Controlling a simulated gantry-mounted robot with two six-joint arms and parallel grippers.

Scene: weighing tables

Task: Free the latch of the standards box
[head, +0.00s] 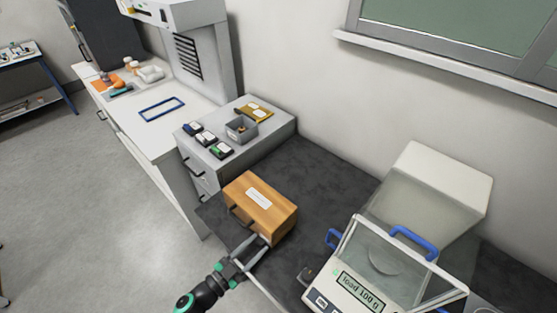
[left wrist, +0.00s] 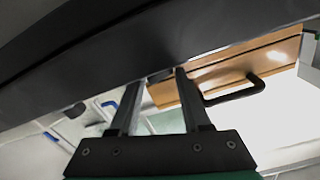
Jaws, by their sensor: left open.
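The standards box (head: 266,208) is a closed wooden box with a white label on its lid. It sits near the front edge of the dark weighing table (head: 318,172). Its dark handle shows in the left wrist view (left wrist: 240,93), to the right of the fingers. My left gripper (head: 255,246) is open at the front face of the box, near its lower right. In the left wrist view its fingers (left wrist: 163,78) reach to the box front, with a small dark piece between the tips, perhaps the latch. I cannot tell whether they touch it. My right gripper is not in view.
A grey cabinet (head: 278,130) behind the box carries a grey bin (head: 241,128) and small items. Dark tabletop is clear behind the box.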

